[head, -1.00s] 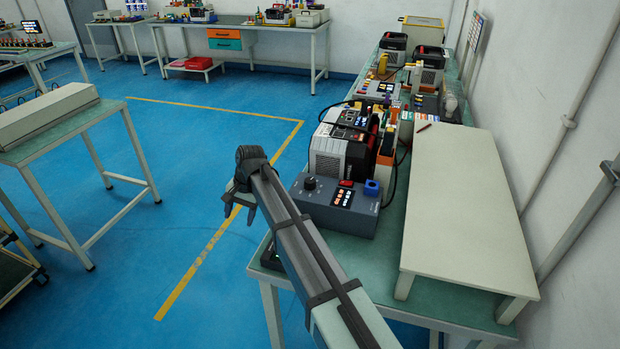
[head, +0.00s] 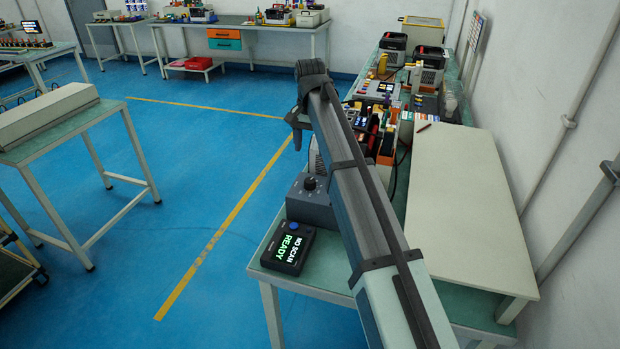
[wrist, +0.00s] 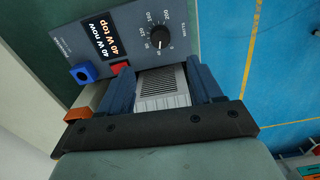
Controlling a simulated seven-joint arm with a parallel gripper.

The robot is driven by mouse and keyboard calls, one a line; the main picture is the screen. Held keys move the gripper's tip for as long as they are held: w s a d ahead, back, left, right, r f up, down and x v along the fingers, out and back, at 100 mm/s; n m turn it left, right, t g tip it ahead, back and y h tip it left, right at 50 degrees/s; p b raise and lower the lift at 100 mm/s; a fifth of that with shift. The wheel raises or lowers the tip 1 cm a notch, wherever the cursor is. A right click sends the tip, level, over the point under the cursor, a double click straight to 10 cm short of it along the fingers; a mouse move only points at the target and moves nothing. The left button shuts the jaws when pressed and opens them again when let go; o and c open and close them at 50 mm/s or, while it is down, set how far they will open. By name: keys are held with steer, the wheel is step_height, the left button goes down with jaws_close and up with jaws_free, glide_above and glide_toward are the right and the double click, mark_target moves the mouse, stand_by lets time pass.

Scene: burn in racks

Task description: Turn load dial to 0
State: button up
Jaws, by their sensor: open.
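The load dial (wrist: 160,39) is a round black knob on a dark grey load box (wrist: 120,35), with white numbers around it. Its white mark points toward the low end of the scale, short of the 0 as far as I can tell. A display (wrist: 106,40) on the box reads "40 W now" and "40 W top". In the head view the dial (head: 310,184) shows on the box (head: 306,207), left of my arm. My gripper (wrist: 160,72) is open, its blue-grey fingers apart and not touching the dial. It also shows in the head view (head: 297,135), beyond the box.
A black scanner (head: 288,247) reading "NO SCAN READY" lies at the table's front left corner. A pale vented unit (wrist: 160,88) shows between my fingers. A red switch (wrist: 121,67) and blue socket (wrist: 84,73) are on the box. Open floor (head: 190,190) is left.

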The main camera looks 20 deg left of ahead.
mark_target(310, 180)
step_height(310, 180, down, 12)
steer(key=shift+r, duration=0.1)
stand_by(0.4)
steer(key=c, duration=1.1)
